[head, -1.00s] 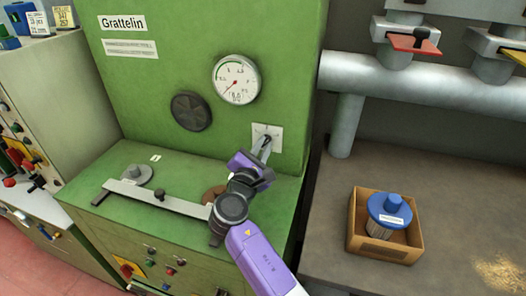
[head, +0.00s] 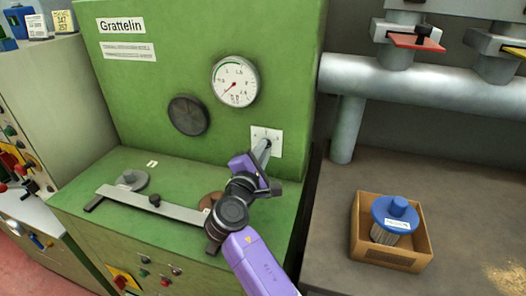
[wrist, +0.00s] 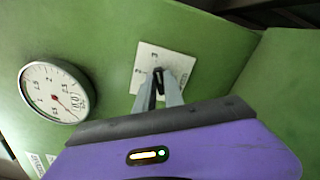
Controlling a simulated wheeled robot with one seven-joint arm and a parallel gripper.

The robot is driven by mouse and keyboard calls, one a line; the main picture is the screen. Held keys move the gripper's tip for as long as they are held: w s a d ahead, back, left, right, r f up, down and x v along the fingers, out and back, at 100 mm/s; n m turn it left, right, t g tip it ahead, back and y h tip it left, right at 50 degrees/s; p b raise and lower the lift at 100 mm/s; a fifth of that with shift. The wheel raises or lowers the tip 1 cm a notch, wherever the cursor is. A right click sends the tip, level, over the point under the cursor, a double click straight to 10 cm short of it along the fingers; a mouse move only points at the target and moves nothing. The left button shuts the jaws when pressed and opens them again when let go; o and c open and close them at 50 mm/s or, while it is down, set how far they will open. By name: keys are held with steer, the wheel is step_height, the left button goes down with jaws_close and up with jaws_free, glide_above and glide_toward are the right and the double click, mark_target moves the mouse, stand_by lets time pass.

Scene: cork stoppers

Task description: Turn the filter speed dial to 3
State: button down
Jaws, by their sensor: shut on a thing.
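The dial's white plate (head: 272,137) is on the green machine panel, right of the round gauge. It also shows in the wrist view (wrist: 178,57), with small digits around a dark knob (wrist: 158,72). My gripper (head: 264,146) reaches the plate from the front. In the wrist view its two fingers (wrist: 159,78) are shut on the dark knob at the plate's middle. The fingers and the purple wrist hide part of the plate. I cannot tell which digit the knob points to.
A round gauge (head: 235,82) and a dark round disc (head: 188,115) are left of the plate. A flat grey bar (head: 150,204) lies on the green ledge. An open cardboard box (head: 392,256) with a blue-capped filter (head: 395,212) stands on the right bench.

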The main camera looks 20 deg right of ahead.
steer(key=shift+f, duration=0.1)
steer(key=c, duration=1.4)
jaws_free()
steer(key=shift+c, duration=0.2)
steer(key=shift+s, duration=0.1)
steer(key=v, duration=0.7)
steer(key=shift+s+a, duration=0.25)
